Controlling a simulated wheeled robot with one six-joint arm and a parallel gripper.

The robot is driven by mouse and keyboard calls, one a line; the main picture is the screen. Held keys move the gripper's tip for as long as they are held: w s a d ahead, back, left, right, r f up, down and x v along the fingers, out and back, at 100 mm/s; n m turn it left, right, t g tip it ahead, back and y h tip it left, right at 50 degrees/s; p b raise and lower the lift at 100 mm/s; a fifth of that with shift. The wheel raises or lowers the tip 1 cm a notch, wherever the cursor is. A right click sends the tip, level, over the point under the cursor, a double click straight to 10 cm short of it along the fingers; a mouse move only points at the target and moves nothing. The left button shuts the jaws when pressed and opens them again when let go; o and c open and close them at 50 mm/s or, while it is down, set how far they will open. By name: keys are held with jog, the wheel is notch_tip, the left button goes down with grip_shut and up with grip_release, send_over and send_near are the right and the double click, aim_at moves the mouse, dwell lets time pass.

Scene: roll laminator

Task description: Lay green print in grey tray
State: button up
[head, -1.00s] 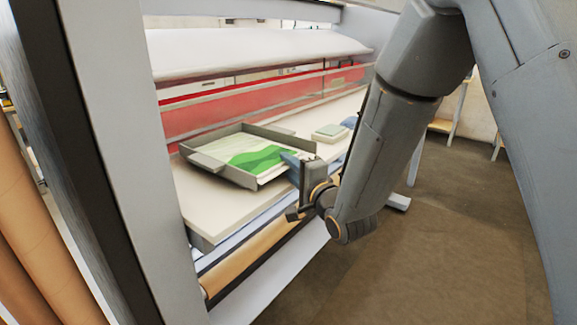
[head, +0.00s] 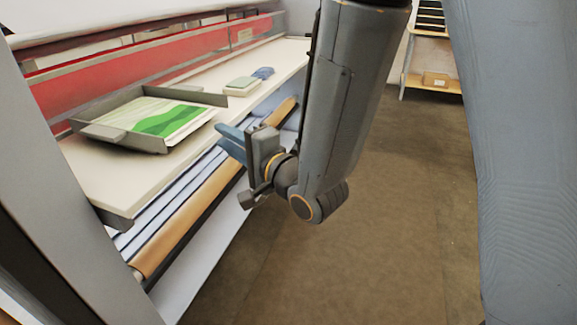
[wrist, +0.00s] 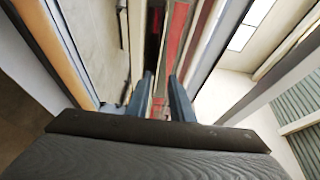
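The green print (head: 166,116), a pale sheet with green wavy bands, lies flat inside the grey tray (head: 148,144) on the cream laminator bed in the head view. My gripper (head: 232,143) is to the right of the tray, apart from it, beyond the bed's front edge. In the wrist view its two blue fingers (wrist: 165,98) stand apart with nothing between them. The tray and print cannot be made out in the wrist view.
The bed (head: 95,180) carries a small pale green stack (head: 241,87) and a blue item (head: 263,73) farther back. A tan roll (head: 180,230) runs below its front edge. A red panel (head: 130,62) stands behind. Brown floor on the right is clear.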

jog(key=d+f+n+g+h, duration=0.2)
jog(key=d+f+h, duration=0.35)
jog(key=d, duration=0.35)
jog(key=d+f+n+g+h, duration=0.2)
jog(key=d+f+g+h, duration=0.15)
jog(key=d+f, duration=0.45)
jog(key=s+d+n+g+h, duration=0.3)
jog(key=s+d+n+g, duration=0.2)
jog(key=s+d, duration=0.7)
jog(key=s+g, duration=0.2)
jog(key=s, duration=0.2)
jog(key=shift+d, duration=0.35)
jog(key=shift+r, duration=0.1)
